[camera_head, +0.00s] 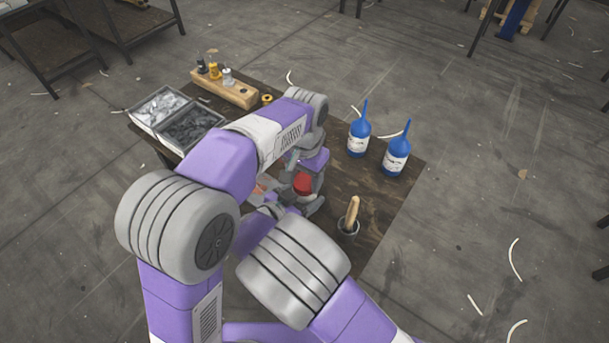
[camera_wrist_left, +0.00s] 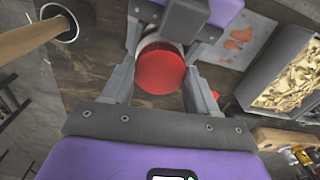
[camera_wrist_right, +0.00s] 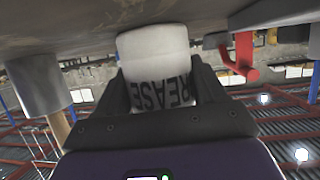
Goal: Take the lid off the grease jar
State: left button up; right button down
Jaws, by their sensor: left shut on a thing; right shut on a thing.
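The red lid (camera_head: 302,185) of the grease jar shows in the head view under my left gripper (camera_head: 306,178). In the left wrist view, the round red lid (camera_wrist_left: 160,72) sits between the fingers of my left gripper (camera_wrist_left: 163,66), which is shut on it. A pale rim shows just beyond the lid. In the right wrist view, the white jar (camera_wrist_right: 155,62) with dark GREASE lettering is between the fingers of my right gripper (camera_wrist_right: 158,85), which is shut on it. The jar body is hidden in the head view. I cannot tell whether lid and jar still touch.
A cup (camera_head: 347,231) with a wooden handle (camera_head: 352,211) stands right of the jar. Two blue nozzle bottles (camera_head: 359,138) (camera_head: 396,157) stand farther back. Metal bins (camera_head: 190,127) and a wooden holder (camera_head: 226,88) are at left. The dark table (camera_head: 395,200) is bare at right.

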aim_at(304, 181)
pick_arm(q)
jog(key=shift+n, duration=1.1)
jog(key=shift+r, duration=0.15)
jog(key=shift+r, duration=1)
jog(key=shift+r, duration=2)
pick_arm(e)
grip_release()
